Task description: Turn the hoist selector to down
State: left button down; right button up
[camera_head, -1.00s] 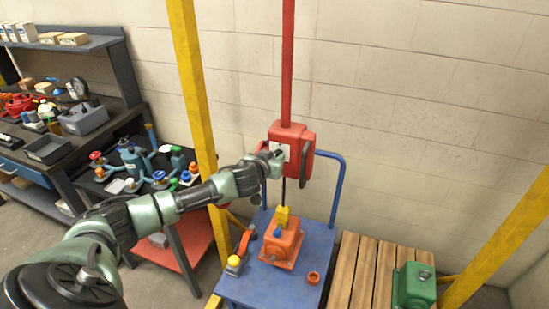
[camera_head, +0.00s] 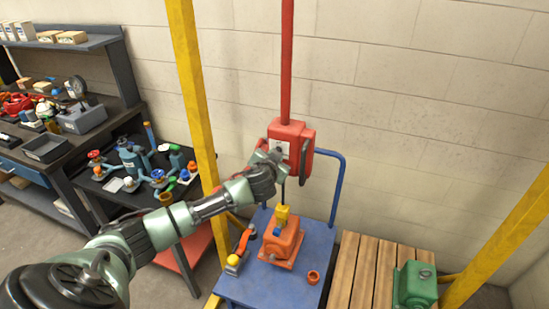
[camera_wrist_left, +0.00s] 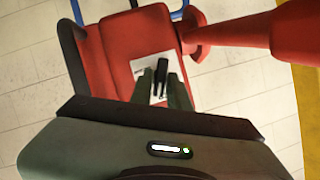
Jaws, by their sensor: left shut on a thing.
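The red hoist body (camera_head: 293,130) hangs on a red pole. A white plate (camera_head: 280,146) is on its front. The selector (camera_wrist_left: 161,72), a small black knob, stands on this plate in the left wrist view, its long axis nearly upright in that picture. My left gripper (camera_head: 270,155) reaches the plate from the left. In the wrist view its two fingers (camera_wrist_left: 161,86) lie on either side of the knob and are shut on it. In the head view the hand hides the knob. Markings on the plate are not readable. My right gripper is not in view.
A blue cart (camera_head: 240,290) below the hoist carries an orange motor (camera_head: 283,244) with a yellow block on top. A yellow post (camera_head: 190,75) stands close behind my left arm. A wooden pallet (camera_head: 363,275) and a green motor (camera_head: 414,284) are at right.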

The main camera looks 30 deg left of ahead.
pick_arm(q)
jog(key=shift+d+f+m+t+y+b, duration=0.1)
jog(key=shift+f+m+t+y+b, duration=0.15)
jog(key=shift+m+y+b, duration=0.95)
jog(key=shift+d+f+m+t+y+b, duration=0.15)
jog(key=shift+m+t+y+b, duration=0.3)
jog(key=shift+m+b, duration=1.4)
jog(key=shift+d+f+m+t+y+b, duration=0.1)
jog(key=shift+f+m+t+y+b, duration=0.1)
jog(key=shift+m+y+b, duration=1.3)
jog(key=shift+r+m+h+p, duration=0.1)
jog(key=shift+m+h+p, duration=0.25)
jog(key=shift+m+h, duration=0.25)
jog(key=c, duration=1.5)
grip_release()
jog(key=shift+w, duration=0.1)
jog(key=shift+o, duration=0.2)
jog(key=shift+d, duration=0.1)
